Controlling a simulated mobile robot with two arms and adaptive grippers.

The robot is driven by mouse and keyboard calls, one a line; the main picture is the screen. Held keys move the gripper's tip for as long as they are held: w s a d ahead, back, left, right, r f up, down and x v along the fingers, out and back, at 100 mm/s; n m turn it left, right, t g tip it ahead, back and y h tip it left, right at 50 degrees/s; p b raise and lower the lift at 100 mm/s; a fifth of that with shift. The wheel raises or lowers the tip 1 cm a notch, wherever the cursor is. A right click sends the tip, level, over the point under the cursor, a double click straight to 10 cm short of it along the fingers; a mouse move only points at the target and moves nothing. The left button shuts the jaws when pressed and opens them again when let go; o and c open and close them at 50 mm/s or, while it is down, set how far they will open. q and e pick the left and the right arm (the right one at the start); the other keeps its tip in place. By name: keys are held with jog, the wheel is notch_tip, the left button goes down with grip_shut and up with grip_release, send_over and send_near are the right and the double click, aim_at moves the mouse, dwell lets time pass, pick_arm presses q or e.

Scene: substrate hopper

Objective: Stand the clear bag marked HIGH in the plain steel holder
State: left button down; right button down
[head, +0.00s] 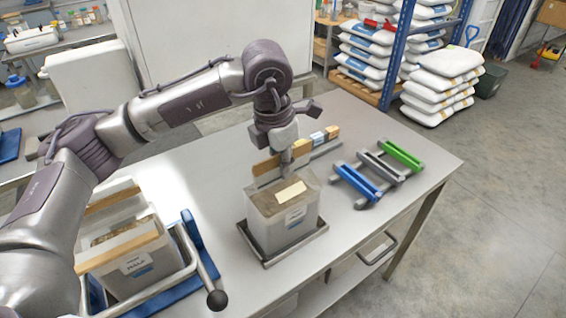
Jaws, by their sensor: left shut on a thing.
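A clear bag (268,222) with brown contents and a pale label stands upright at the middle of the steel table. The print on its label is too small to read. It is in or just over a dark steel tray-like holder (267,262), whose rim shows around its foot; I cannot tell if it rests there. My left gripper (287,160) is above the bag, pointing down, shut on its top. The fingertips are partly hidden. Another clear bag (115,285) with wooden bars at its top stands in a blue-based holder (190,235) at the left. My right gripper is not in view.
Blue (355,182), grey (381,168) and green (402,154) bar-shaped pieces lie at the table's right. A rail with small coloured blocks (325,137) stands behind the middle bag. The table's front right (385,215) is clear. Stacked sacks (440,85) are on the floor beyond.

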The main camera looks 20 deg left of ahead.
pick_arm(q)
jog(key=shift+f, duration=0.15)
jog(key=c, duration=1.1)
grip_release()
jog(key=shift+c, duration=0.2)
jog(key=shift+s+f, duration=0.1)
jog(key=shift+f, duration=0.05)
jog(key=r, duration=0.4)
jog(key=s+r, duration=0.1)
jog(key=r, duration=0.3)
jog(key=a+r, duration=0.1)
jog(key=r, duration=0.3)
jog(key=shift+s, duration=0.2)
